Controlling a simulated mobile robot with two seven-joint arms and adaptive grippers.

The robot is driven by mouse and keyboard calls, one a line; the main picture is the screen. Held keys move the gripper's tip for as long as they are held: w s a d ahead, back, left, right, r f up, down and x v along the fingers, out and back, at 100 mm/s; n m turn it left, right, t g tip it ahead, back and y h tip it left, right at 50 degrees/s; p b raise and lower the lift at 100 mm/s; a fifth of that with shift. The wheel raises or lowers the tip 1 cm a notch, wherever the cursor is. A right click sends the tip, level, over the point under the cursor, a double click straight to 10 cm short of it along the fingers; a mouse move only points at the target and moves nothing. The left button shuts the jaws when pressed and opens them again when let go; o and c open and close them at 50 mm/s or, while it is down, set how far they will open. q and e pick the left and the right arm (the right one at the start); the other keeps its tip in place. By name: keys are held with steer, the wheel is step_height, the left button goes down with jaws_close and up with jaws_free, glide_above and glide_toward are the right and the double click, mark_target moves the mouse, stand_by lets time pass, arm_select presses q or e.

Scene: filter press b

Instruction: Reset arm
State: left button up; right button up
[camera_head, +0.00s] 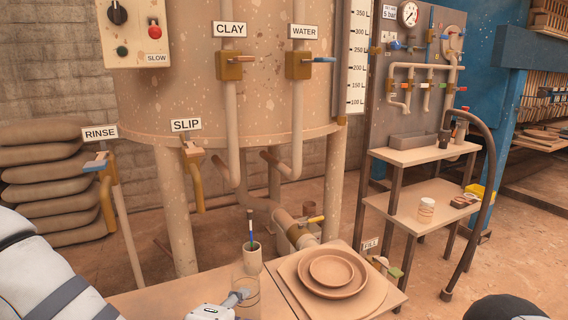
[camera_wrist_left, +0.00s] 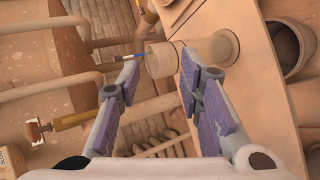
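My left gripper (camera_wrist_left: 158,85) is open in the left wrist view, its two purple-padded fingers spread apart. Part of it shows at the bottom of the head view (camera_head: 238,300). A light cup (camera_wrist_left: 164,60) with a brush in it lies just beyond the fingertips in the wrist view. The same cup (camera_head: 252,258) stands upright on the table in the head view. A clear glass (camera_head: 246,285) stands in front of the cup, close to my left gripper; whether they touch is unclear. My right gripper is out of view.
A board with stacked round plates (camera_head: 331,272) sits on the table right of the cup. A large tank (camera_head: 230,100) with labelled valves stands behind. A shelf stand (camera_head: 425,205) is at the right. Open floor shows between the stand and the table.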

arm_select(q)
steer(key=s+a+f+m+g+p, duration=0.15)
steer(key=s+f+m+g, duration=0.25)
steer(key=s+f, duration=0.5)
steer(key=s+a+f+m+g, duration=0.35)
steer(key=s+f, duration=0.35)
steer(key=s, duration=0.4)
steer(key=s+a+f+m+g+y, duration=0.1)
steer(key=s+a+m+g, duration=0.2)
steer(key=s, duration=0.7)
steer(key=s+a+f+m+g+y+p, duration=0.1)
steer(key=s+a+m+g, duration=0.3)
steer(key=s, duration=0.7)
steer(key=a+f, duration=0.1)
steer(key=a, duration=0.1)
steer(key=shift+s+a+f+y+p, duration=0.2)
steer(key=shift+s+a+y+p, duration=0.1)
steer(key=shift+a+y, duration=0.1)
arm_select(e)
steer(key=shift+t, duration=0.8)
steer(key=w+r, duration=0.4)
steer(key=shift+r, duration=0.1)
